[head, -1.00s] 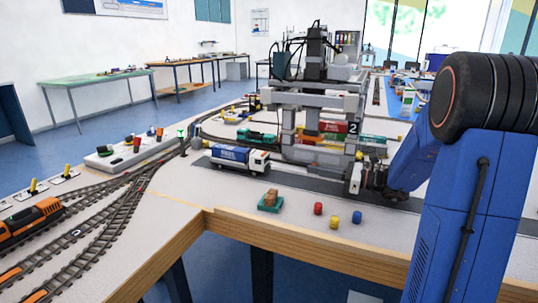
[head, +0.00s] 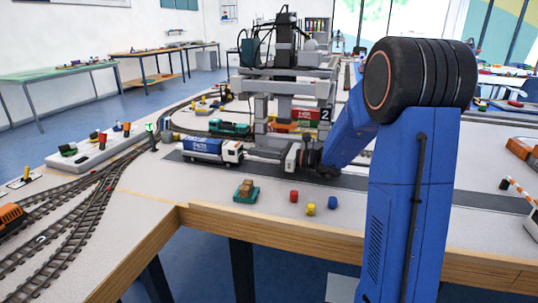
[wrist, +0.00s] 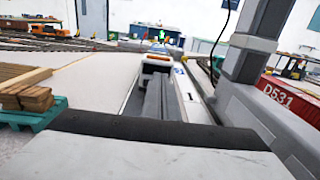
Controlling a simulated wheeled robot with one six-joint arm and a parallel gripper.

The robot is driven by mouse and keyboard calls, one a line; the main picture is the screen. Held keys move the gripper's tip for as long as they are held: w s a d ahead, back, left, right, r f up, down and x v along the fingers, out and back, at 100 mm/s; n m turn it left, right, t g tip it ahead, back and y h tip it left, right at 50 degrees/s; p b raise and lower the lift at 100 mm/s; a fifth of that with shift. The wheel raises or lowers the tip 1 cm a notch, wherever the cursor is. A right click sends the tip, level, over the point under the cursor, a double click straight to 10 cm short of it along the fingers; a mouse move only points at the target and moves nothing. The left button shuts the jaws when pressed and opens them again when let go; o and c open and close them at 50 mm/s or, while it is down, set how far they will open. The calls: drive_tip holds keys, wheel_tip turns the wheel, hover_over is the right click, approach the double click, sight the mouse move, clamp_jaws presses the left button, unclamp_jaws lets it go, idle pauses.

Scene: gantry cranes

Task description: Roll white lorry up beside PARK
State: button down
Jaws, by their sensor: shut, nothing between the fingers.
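The white lorry (head: 212,150), with a white cab and a blue-and-white load, stands on the dark road strip, its cab facing right. My gripper (head: 254,152) is low over the strip just right of the cab, pointing at it. It is shut and empty. In the head view I cannot tell whether the fingertips touch the cab front. In the wrist view my dark fingers (wrist: 153,95) point ahead along the strip, and the lorry beyond them is mostly hidden. I cannot read a PARK mark in either view.
The grey gantry crane (head: 262,112) stands just behind the strip, its leg close to my gripper. A teal pallet with brown blocks (head: 246,190) and red, yellow and blue pieces (head: 310,208) lie in front. Rail tracks (head: 70,215) run at the left.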

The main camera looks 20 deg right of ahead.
drive_tip(key=shift+x, duration=1.3)
